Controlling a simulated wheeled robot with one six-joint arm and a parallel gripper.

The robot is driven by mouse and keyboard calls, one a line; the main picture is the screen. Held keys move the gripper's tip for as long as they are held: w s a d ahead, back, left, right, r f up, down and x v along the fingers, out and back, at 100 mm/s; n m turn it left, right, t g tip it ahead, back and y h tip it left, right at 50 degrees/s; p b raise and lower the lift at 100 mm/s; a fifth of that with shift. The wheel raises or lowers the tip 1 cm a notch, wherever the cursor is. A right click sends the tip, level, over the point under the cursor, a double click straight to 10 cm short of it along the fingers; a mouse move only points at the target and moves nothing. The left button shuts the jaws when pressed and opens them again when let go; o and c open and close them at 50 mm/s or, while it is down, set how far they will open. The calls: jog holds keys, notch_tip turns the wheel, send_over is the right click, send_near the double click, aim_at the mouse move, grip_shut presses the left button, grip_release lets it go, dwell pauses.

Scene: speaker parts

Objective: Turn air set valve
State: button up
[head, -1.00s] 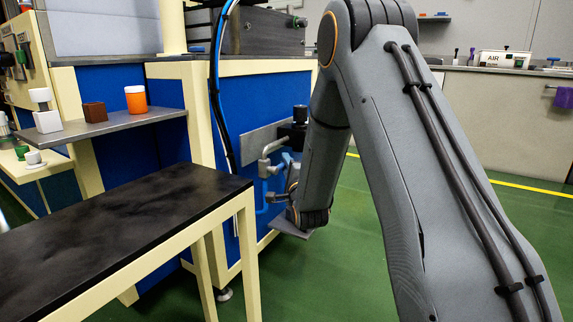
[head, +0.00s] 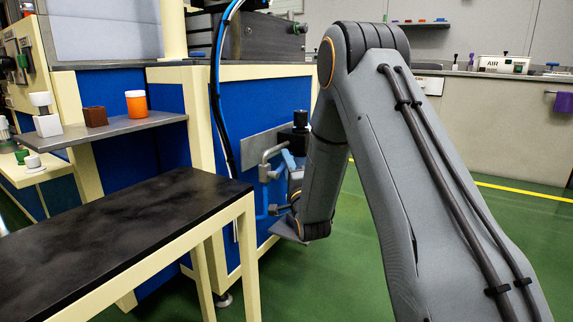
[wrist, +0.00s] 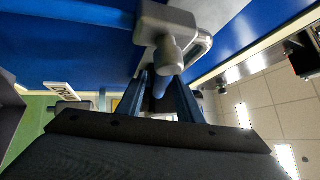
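The air set valve is a grey metal pipe fitting (head: 266,160) on a metal plate on the blue side panel, with a black regulator (head: 300,120) above it. A light blue lever (head: 289,160) shows at the fitting. In the wrist view, the grey valve body (wrist: 165,35) is close ahead at the top centre. A short blue handle part (wrist: 160,86) points down between the fingers. My gripper (wrist: 162,98) is open, with a finger on each side of this handle and gaps visible. In the head view, my forearm and wrist partly hide the gripper.
A black-topped table (head: 120,230) stands left of the valve. A shelf (head: 115,130) above it holds an orange jar (head: 136,104), a brown block (head: 95,116) and a white piece (head: 47,124). A blue hose (head: 214,80) hangs left of the plate. Green floor on the right is clear.

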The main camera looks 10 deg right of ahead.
jog(key=p+v, duration=0.3)
jog(key=v, duration=0.4)
jog(key=shift+s+f, duration=0.15)
jog(key=shift+s, duration=0.25)
jog(key=shift+c, duration=0.2)
